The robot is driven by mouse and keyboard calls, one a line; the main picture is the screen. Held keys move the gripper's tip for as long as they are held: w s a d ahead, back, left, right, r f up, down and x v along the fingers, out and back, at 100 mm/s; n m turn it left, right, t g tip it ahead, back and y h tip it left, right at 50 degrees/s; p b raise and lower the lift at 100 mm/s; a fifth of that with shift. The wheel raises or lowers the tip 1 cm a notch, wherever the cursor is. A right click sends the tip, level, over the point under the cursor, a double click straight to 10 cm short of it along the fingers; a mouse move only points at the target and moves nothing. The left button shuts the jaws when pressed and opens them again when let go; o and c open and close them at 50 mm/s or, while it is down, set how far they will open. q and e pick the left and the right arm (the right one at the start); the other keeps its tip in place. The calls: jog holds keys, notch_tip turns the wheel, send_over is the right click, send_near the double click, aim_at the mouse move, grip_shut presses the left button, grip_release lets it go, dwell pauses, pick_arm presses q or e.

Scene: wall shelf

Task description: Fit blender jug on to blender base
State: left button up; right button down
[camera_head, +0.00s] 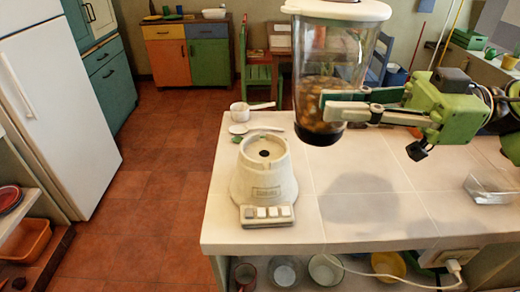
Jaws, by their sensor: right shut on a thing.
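The blender base (263,177) is a cream cone with a row of buttons at its front. It stands near the left edge of the white counter, its top socket bare. The blender jug (331,68) is clear, with a cream lid and brown contents low inside. It hangs upright above the counter, to the right of the base and higher, apart from it. My right gripper (345,105) comes in from the right and is shut on the jug's lower part. My left gripper is not in view.
A clear tray (490,187) sits at the right. Bowls stand on the shelf below. The counter between base and tray is clear.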

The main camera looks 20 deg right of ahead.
aim_at(312, 101)
jog(key=shift+d+r, duration=0.1)
jog(key=shift+r, duration=0.1)
jog(key=shift+w+a+f+p, duration=0.55)
jog(key=shift+w+p, duration=0.1)
jog(key=shift+w, duration=0.5)
jog(key=shift+w+a+f+p, duration=0.45)
jog(key=shift+w+a+p, duration=0.2)
jog(key=shift+w, duration=0.45)
jog(key=shift+w+a+f+p, duration=0.5)
jog(key=shift+w+p, duration=0.2)
jog(key=shift+w, duration=0.45)
pick_arm(q)
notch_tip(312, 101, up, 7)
jog(key=p, duration=0.3)
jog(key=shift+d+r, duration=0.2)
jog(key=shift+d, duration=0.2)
pick_arm(e)
jog(key=w+a+f, duration=0.3)
jog(key=w+f, duration=0.2)
jog(key=f, duration=0.5)
jog(key=shift+w, duration=0.2)
jog(key=shift+a, duration=0.1)
